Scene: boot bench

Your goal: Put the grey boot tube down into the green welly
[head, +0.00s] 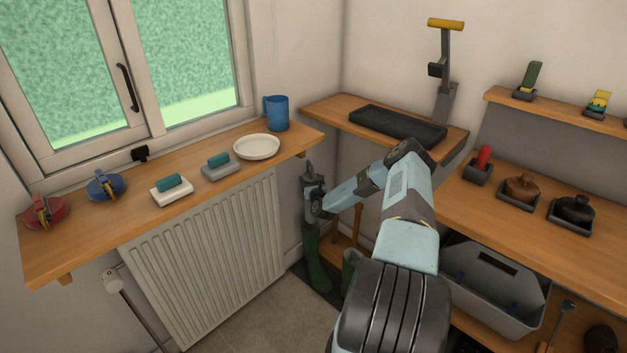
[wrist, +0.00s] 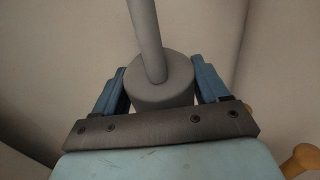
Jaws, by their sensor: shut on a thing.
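The grey boot tube (wrist: 165,82) sits between the two blue fingers of my gripper (wrist: 163,88) in the wrist view, with a thinner grey rod running up from its round end. In the head view my gripper (head: 313,188) is at the end of my reaching arm, in the corner past the radiator. The green welly (head: 317,265) stands upright on the dark floor mat below my gripper. Its top is close under the gripper and partly covered, so I cannot tell whether the tube is inside it. A second green boot (head: 350,268) stands to its right, partly behind my arm.
A windowsill shelf (head: 85,240) with a white plate (head: 256,147) and blue mug (head: 276,112) is to the left, above a radiator (head: 210,260). A corner shelf with a black tray (head: 398,127) is above right. A wooden handle (wrist: 302,160) is close beside my gripper.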

